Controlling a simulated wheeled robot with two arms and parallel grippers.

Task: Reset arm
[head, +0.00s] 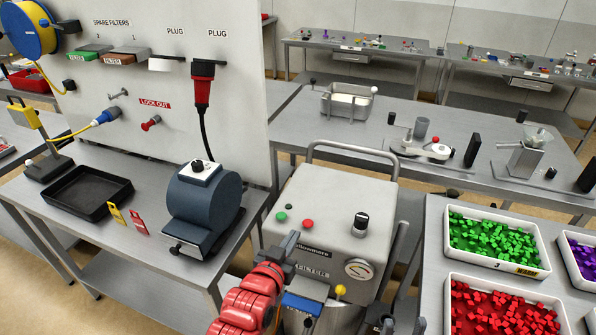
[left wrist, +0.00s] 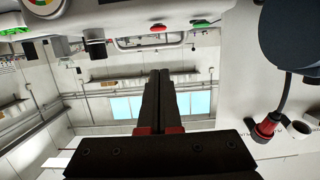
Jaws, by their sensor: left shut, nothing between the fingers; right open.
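My left gripper (head: 291,244) is in front of the grey filter machine (head: 330,210), at the end of my red arm. In the left wrist view its two dark fingers (left wrist: 160,75) lie together with nothing between them. Its tips overlap the machine's front in the head view; I cannot tell whether they touch it. Two dark tips at the bottom edge of the head view look like my right gripper (head: 401,326). They stand apart and are mostly cut off by the frame.
A blue dryer body (head: 205,198) and a black tray (head: 89,193) stand on the left bench. Bins of green (head: 492,242) and red pieces (head: 505,310) stand at right. A corded red plug (head: 203,85) hangs on the panel. A blue-fronted filter drawer (head: 303,304) is close to my left arm.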

